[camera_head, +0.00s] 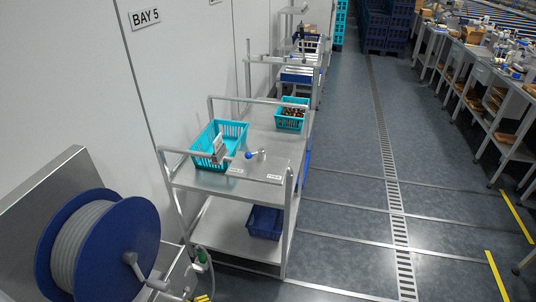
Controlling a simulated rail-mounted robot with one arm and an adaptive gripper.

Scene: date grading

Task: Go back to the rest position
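My gripper and arm do not show in the head camera view. A metal trolley (208,182) stands left of the middle, against the white wall. A turquoise basket (236,133) sits at the left of its top, with a grey metal object (218,150) at its front edge that is too small to make out. A second turquoise basket (289,122) at the back right holds dark brown dates (293,112). A small item with a blue end (249,155) lies between the baskets and the front edge.
A blue hose reel (135,240) is close at the lower left. A dark blue crate (265,222) is on the trolley's lower shelf. More trolleys (296,76) stand behind. Benches (510,80) line the right. The grey floor (345,215) with its drain grate (400,245) is clear.

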